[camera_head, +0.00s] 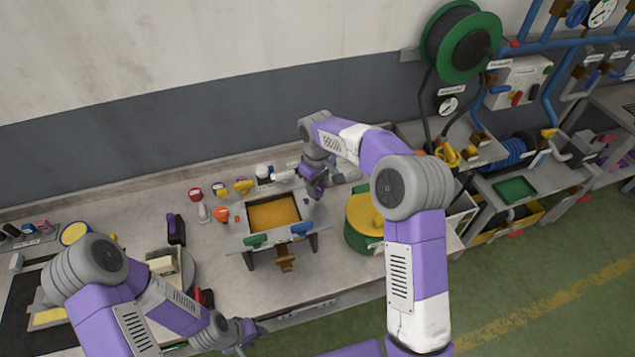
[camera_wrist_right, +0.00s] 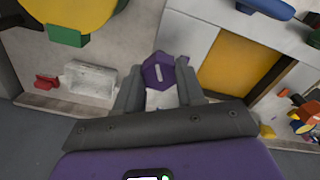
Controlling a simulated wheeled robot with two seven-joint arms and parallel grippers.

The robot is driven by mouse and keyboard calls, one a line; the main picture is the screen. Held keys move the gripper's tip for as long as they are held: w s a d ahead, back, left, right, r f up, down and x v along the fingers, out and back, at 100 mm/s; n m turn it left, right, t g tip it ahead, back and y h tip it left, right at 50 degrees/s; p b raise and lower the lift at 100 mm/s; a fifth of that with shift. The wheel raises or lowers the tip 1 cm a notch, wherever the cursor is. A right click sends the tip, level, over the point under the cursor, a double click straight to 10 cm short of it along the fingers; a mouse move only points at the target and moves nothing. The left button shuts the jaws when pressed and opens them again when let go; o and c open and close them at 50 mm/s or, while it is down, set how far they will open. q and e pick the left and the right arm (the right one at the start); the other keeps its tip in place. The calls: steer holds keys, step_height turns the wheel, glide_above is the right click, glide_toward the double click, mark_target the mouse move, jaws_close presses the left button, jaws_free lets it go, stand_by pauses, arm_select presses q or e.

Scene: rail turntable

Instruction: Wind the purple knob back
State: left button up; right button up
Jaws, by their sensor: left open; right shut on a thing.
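The purple knob (camera_wrist_right: 158,72) is a faceted purple piece with a pale slot mark on its face. In the right wrist view it sits between the two grey fingers of my right gripper (camera_wrist_right: 160,90), which is shut on it. In the head view my right gripper (camera_head: 314,192) is at the bench, just right of the yellow-bottomed tray; the knob is hard to tell from the purple wrist there. My left gripper (camera_head: 252,332) is open and empty, low in the head view, near the bench's front edge and far from the knob.
The yellow-bottomed tray (camera_head: 274,215) stands left of my right gripper, with green and blue handles in front. A green and yellow drum (camera_head: 364,222) stands close on its right. Several small coloured knobs lie behind the tray. Shelves with hoses fill the right.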

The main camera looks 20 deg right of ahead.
mark_target(318, 188)
steer(key=n+p, duration=0.1)
steer(key=n, duration=0.4)
steer(key=shift+r+n, duration=0.1)
steer(key=shift+n, duration=0.2)
steer(key=n+p, duration=0.1)
steer(key=n, duration=0.4)
steer(key=shift+n+p, duration=0.3)
steer(key=shift+p, duration=0.05)
steer(key=o, duration=1)
steer(key=shift+o, duration=0.2)
step_height(318, 188, up, 8)
steer(key=shift+f+b, duration=0.25)
steer(key=shift+b, duration=0.05)
steer(key=shift+f, duration=0.1)
